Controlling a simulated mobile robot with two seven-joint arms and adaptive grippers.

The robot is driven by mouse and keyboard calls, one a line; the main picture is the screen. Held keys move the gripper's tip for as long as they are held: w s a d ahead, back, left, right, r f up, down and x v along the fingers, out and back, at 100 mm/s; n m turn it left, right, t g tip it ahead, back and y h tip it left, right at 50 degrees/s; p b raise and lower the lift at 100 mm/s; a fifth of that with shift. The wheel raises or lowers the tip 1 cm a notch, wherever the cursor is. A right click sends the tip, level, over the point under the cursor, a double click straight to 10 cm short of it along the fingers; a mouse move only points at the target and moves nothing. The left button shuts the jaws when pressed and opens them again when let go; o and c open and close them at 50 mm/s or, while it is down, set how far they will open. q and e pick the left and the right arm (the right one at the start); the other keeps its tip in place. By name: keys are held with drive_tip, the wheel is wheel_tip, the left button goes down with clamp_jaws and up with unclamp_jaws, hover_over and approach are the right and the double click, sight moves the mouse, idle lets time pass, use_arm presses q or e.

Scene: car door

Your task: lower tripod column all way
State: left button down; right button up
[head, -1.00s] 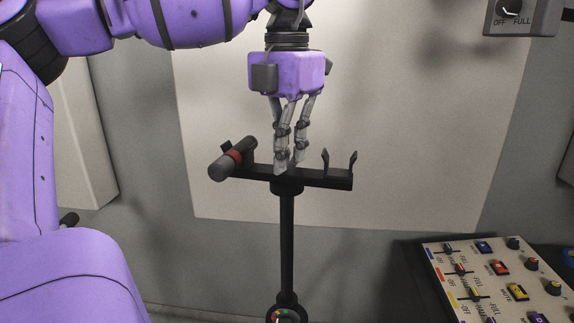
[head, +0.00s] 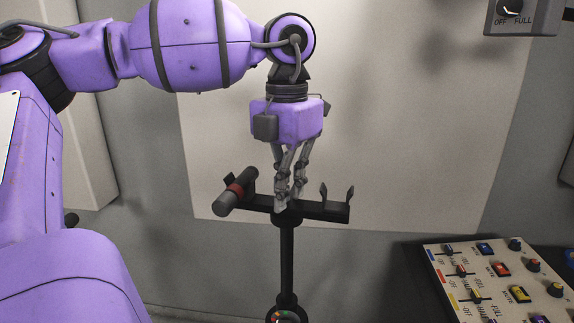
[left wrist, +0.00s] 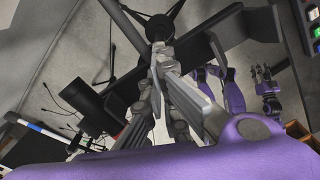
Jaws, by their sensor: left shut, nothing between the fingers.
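The black tripod column (head: 287,262) stands upright, with a black crossbar (head: 325,212) on its top. My left gripper (head: 283,206) points straight down, with its fingers shut and empty. Its fingertips are at the middle of the crossbar, right over the column, and seem to touch it. In the left wrist view, the shut fingers (left wrist: 158,58) meet the bar (left wrist: 200,50) and the tripod legs show beyond. The round collar (head: 285,315) on the column is cut off by the lower edge. Small purple and grey parts of mine show at right in the wrist view; my right gripper's state is unclear.
A dark cylinder with a red band (head: 236,191) lies on the left end of the crossbar; two prongs (head: 337,195) stand at its right end. A control panel (head: 490,280) with switches and knobs is at lower right. A pale board (head: 420,120) is behind.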

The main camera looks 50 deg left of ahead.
use_arm(q)
hover_over(287, 248)
drive_tip(key=shift+w+a+f, duration=0.1)
drive_tip(key=shift+a+f, duration=0.05)
drive_tip(key=shift+f, duration=0.95)
drive_tip(key=shift+w+a+f, duration=0.15)
drive_tip(key=shift+f, duration=1)
drive_tip(key=shift+w+a+f, duration=0.1)
drive_tip(key=shift+a+f, duration=0.05)
drive_tip(key=shift+f, duration=2.45)
drive_tip(key=shift+f+b, duration=0.8)
drive_tip(key=shift+f, duration=2.1)
drive_tip(key=shift+f+b, duration=0.85)
drive_tip(key=shift+f, duration=1.95)
drive_tip(key=shift+r+p, duration=0.85)
drive_tip(key=shift+r, duration=1.85)
drive_tip(key=shift+r+p, duration=0.3)
drive_tip(key=shift+r, duration=1.15)
use_arm(e)
drive_tip(key=shift+s+f, duration=0.3)
drive_tip(key=shift+f, duration=0.4)
drive_tip(key=shift+s, duration=0.15)
